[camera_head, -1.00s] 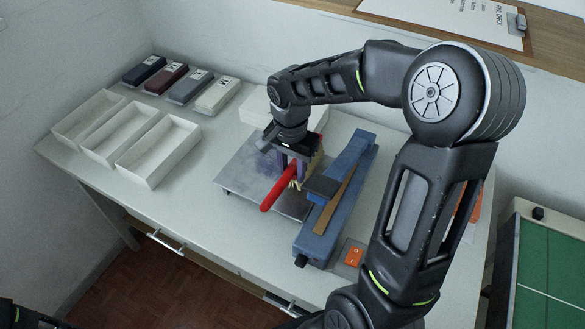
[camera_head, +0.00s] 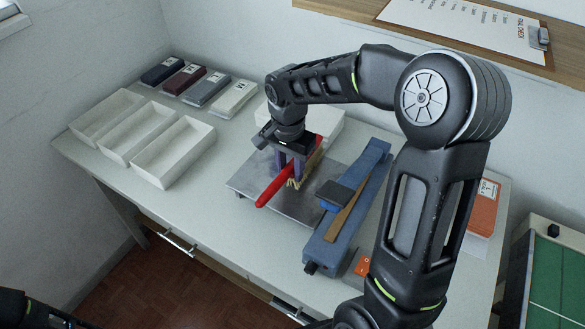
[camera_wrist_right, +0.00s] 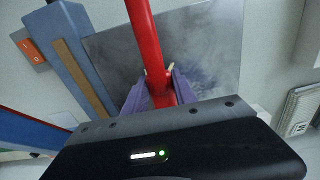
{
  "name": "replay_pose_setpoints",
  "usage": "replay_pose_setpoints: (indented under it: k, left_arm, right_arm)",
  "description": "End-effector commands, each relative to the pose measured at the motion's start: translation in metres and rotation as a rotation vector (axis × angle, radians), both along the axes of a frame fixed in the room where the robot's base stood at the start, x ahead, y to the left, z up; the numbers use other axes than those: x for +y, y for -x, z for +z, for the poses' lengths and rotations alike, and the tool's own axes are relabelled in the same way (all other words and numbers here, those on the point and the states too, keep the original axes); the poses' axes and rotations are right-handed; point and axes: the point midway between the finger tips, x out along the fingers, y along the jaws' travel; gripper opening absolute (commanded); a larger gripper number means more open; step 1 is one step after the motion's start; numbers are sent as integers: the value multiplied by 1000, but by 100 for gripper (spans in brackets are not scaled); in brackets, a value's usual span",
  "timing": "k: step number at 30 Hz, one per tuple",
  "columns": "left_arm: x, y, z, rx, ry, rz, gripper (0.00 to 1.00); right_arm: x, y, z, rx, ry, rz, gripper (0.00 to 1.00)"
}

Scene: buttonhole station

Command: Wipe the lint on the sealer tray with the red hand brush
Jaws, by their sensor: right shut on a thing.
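The red hand brush (camera_head: 271,190) is held in my right gripper (camera_head: 289,172), whose purple fingers are shut on it. Its pale bristles point down at the metal sealer tray (camera_head: 246,182); I cannot tell whether they touch it. In the right wrist view the red handle (camera_wrist_right: 146,40) runs up between the fingers (camera_wrist_right: 160,92) across the tray (camera_wrist_right: 212,40). Grey smudgy lint (camera_wrist_right: 190,60) shows on the tray there. The blue sealer (camera_head: 335,225) stands just right of the tray. Only dark parts of my left arm show at the lower left; its gripper is not in view.
Three white open trays (camera_head: 172,158) stand at the left of the table. Several labelled blocks (camera_head: 207,89) line the back. A white box (camera_head: 328,122) stands behind the tray. An orange switch (camera_head: 363,266) and an orange pack (camera_head: 484,209) lie to the right. The front left table is clear.

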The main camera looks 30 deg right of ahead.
Motion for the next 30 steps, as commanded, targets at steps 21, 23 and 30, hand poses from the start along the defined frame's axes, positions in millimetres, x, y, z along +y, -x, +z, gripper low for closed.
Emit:
replay_pose_setpoints:
  k: [21, 23, 30]
  left_arm:
    - [0, 0, -1, 0, 0, 0, 0]
    - [0, 0, -1, 0, 0, 0, 0]
    - [0, 0, 2, 0, 0, 0, 0]
  right_arm:
    - [16, -29, -3, 0, -1, 0, 0]
    - [16, -30, -3, 0, -1, 1, 0]
    - [24, -43, -2, 2, -1, 2, 0]
